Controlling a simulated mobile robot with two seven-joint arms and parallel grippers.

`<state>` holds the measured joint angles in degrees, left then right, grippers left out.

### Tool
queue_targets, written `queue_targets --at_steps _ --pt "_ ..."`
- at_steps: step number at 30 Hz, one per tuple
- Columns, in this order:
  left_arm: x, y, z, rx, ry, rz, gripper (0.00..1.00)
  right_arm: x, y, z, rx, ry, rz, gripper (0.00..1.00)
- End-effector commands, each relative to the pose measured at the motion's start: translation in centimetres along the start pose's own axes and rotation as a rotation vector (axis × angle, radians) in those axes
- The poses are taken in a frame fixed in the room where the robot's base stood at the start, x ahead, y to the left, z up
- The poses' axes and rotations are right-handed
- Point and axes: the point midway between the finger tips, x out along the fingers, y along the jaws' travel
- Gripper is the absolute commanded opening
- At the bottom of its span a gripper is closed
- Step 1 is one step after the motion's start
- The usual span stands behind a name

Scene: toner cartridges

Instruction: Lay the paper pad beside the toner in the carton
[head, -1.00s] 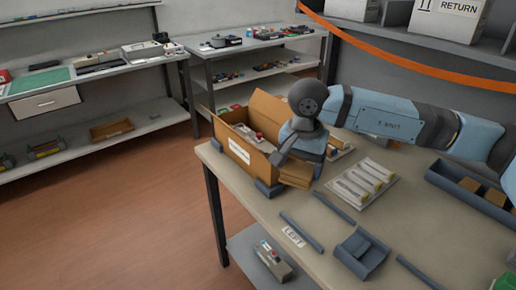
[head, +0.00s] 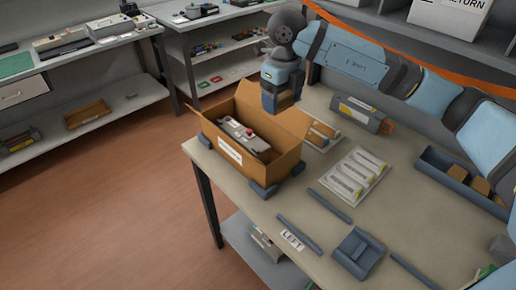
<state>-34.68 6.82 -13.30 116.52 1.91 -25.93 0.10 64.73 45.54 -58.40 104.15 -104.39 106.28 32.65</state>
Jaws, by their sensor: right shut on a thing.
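The open brown carton (head: 268,169) stands on the near-left part of the table with its flaps up. My right gripper (head: 281,103) points down above the carton's far right side. It is shut on a brown thing that looks like the paper pad, mostly hidden by the fingers and hard to tell from the brown flap behind. My left gripper is not in view.
Another toner (head: 362,113) lies behind the carton. A blue-grey bin (head: 435,166) holds brown blocks. Low rails (head: 329,206), a "LEFT" label (head: 292,240) and a blue-grey holder (head: 358,252) are in front.

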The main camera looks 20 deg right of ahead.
Motion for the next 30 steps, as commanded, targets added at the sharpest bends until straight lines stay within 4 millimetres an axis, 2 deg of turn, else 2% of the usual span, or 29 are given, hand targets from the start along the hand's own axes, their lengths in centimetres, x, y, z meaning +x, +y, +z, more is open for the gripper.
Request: queue_targets --at_steps 9,15,23,30 --pt "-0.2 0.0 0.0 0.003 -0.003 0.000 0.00 8.4 0.0 -0.2 0.000 0.007 0.001 0.54" --pt "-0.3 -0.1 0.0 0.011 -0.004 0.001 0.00 12.9 0.0 -0.1 -0.002 0.004 0.002 0.54" --pt "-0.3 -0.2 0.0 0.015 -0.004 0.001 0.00 15.2 0.0 -0.1 -0.003 0.003 0.001 0.54" --pt "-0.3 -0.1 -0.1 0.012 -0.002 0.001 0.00 18.5 0.1 -0.1 -0.004 0.003 0.003 0.54"
